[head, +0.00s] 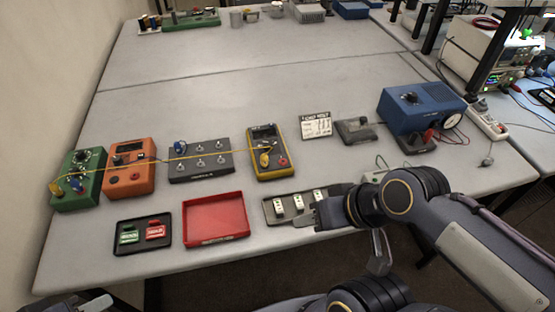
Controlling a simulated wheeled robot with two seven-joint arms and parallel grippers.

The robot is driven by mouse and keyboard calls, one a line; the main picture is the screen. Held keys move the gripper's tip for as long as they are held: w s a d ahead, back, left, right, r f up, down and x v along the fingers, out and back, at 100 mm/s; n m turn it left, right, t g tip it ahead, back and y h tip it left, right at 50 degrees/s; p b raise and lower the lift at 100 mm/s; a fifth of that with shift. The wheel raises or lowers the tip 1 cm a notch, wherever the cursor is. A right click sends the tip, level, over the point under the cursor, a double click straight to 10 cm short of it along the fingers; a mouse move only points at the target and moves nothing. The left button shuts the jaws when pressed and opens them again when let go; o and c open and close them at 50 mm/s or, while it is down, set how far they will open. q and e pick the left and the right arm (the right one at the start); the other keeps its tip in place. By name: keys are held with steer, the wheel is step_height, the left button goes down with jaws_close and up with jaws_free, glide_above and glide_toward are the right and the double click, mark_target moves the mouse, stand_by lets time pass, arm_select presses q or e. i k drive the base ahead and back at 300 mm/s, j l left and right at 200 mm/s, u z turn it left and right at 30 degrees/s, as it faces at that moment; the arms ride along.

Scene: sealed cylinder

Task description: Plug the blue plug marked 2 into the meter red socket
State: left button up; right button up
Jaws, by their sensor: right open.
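The yellow meter (262,168) stands mid-table, with a red socket (283,162) low on its right face. A yellow plug (265,160) sits at its lower left, on a yellow cable (205,156) running left to the green box. One blue plug (180,147) is at the upper left of the dark multi-terminal panel (215,168); another blue piece (76,184) is on the green box (88,165). No number is readable on either. My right gripper (312,214) is open over the grey tray's front, apart from both blue pieces. My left gripper (85,304) barely shows at the bottom left; its jaws are unclear.
The grey tray (270,212) holds several white pieces. A red tray (215,222), a black tray (123,241) with green and red pieces, and an orange box (130,180) are nearby. A blue box (425,108) stands right.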

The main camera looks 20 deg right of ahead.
mark_target(178, 147)
steer(key=i+l+z, duration=0.15)
steer(key=z, duration=0.25)
steer(key=i+l+z, duration=0.15)
steer(key=z, duration=0.3)
